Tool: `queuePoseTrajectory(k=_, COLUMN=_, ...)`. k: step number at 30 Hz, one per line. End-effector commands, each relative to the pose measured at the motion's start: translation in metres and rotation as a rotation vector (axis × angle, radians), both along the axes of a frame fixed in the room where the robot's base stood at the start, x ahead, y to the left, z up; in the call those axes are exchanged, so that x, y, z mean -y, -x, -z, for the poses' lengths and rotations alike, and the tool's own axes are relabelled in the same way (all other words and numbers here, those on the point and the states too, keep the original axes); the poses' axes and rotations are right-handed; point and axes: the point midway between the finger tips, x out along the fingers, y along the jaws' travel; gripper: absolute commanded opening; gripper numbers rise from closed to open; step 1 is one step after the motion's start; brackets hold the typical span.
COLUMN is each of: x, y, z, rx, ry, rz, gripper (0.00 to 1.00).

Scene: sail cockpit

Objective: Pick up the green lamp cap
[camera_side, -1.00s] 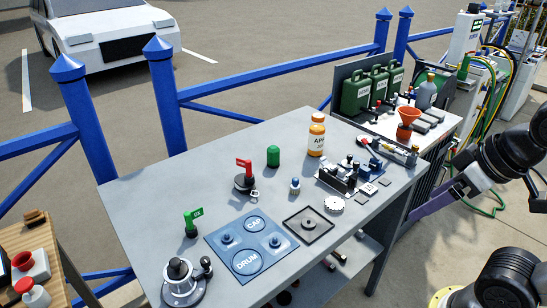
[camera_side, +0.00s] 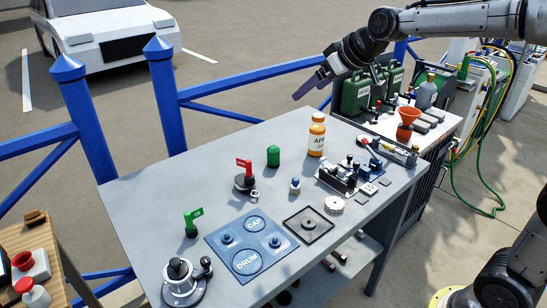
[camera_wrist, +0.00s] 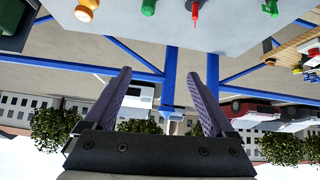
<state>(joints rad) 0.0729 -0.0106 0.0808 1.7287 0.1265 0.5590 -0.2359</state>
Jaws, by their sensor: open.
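The green lamp cap (camera_side: 273,156) is a small dome-topped green cylinder standing upright on the grey table (camera_side: 150,205), near its far edge. It also shows at the top of the wrist view (camera_wrist: 148,7), partly cut by the frame edge. My gripper (camera_side: 308,88) is raised in the air well above the cap in the side view, up and to its right, with its purple fingers pointing left and slightly down. In the wrist view my gripper (camera_wrist: 159,76) has its two fingers wide apart with nothing between them.
An orange-capped bottle (camera_side: 316,135) stands right of the cap. A red-flagged knob (camera_side: 244,176) and a green-flagged piece (camera_side: 192,222) stand to its left. A blue mat (camera_side: 222,240) and metal parts lie nearer. Green cans (camera_side: 356,94) and a blue railing (camera_side: 260,70) are behind.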

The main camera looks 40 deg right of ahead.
Motion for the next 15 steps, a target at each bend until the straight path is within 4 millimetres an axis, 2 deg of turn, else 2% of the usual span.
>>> queuePoseTrajectory(k=1, x=0.006, y=-0.025, z=0.016, rx=-0.017, ry=-0.002, rz=0.007, gripper=0.89)
queuePoseTrajectory(k=3, x=0.013, y=-0.053, z=0.035, rx=-0.030, ry=-0.006, rz=0.016, gripper=0.89)
queuePoseTrajectory(k=7, x=0.027, y=-0.096, z=0.082, rx=-0.074, ry=-0.014, rz=0.034, gripper=0.89)
queuePoseTrajectory(k=10, x=0.037, y=-0.116, z=0.121, rx=-0.120, ry=-0.024, rz=0.049, gripper=0.89)
queuePoseTrajectory(k=15, x=0.046, y=-0.123, z=0.172, rx=-0.197, ry=-0.033, rz=0.064, gripper=0.89)
